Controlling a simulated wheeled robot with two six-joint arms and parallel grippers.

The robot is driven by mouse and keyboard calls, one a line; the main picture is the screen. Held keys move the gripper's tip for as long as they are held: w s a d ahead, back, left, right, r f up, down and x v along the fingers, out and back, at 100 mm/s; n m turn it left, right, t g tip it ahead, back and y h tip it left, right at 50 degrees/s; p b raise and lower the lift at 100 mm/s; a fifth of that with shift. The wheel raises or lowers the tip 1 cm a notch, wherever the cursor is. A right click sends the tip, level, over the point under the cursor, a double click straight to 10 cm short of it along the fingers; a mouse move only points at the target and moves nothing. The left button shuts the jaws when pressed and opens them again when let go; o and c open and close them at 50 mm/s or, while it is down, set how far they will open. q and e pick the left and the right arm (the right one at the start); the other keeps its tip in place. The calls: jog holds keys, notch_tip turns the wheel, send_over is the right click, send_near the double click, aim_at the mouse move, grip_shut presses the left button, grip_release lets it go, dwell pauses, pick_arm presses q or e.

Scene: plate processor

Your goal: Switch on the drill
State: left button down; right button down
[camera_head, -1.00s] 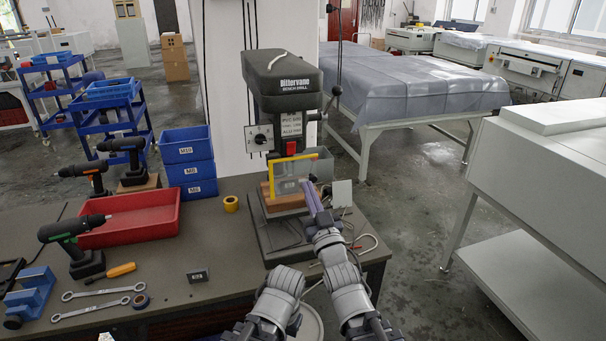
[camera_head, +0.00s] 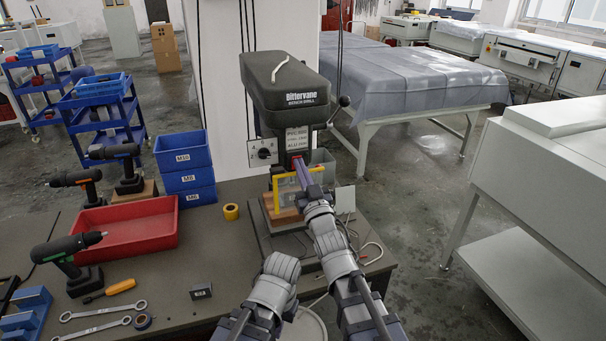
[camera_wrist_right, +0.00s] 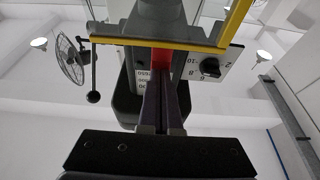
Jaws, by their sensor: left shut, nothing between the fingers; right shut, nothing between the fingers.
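The drill is a dark bench drill (camera_head: 285,90) standing at the right end of the workbench. A red switch (camera_head: 296,157) is on its front, below a plate with lettering; the same red part shows in the right wrist view (camera_wrist_right: 162,58). My right gripper (camera_head: 299,164) is shut and empty, its purple fingertips (camera_wrist_right: 164,84) right at the red switch. I cannot tell whether they touch it. A yellow guard frame (camera_head: 277,192) stands close beside the fingers. My left gripper is low in the head view, with its wrist showing and its fingers largely hidden.
A dial box (camera_head: 262,153) sits left of the drill column. Blue bins (camera_head: 186,178), a red tray (camera_head: 128,240), cordless drills (camera_head: 66,260), wrenches (camera_head: 92,327) and yellow tape (camera_head: 231,211) occupy the bench. A large grey machine (camera_head: 545,200) stands at the right.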

jog(key=shift+r, duration=0.15)
jog(key=shift+w+a+r+g+p, duration=0.1)
jog(key=shift+w+r+g+p, duration=0.25)
jog(key=shift+p, duration=0.6)
jog(key=shift+s+f, duration=0.1)
jog(key=shift+f, duration=0.1)
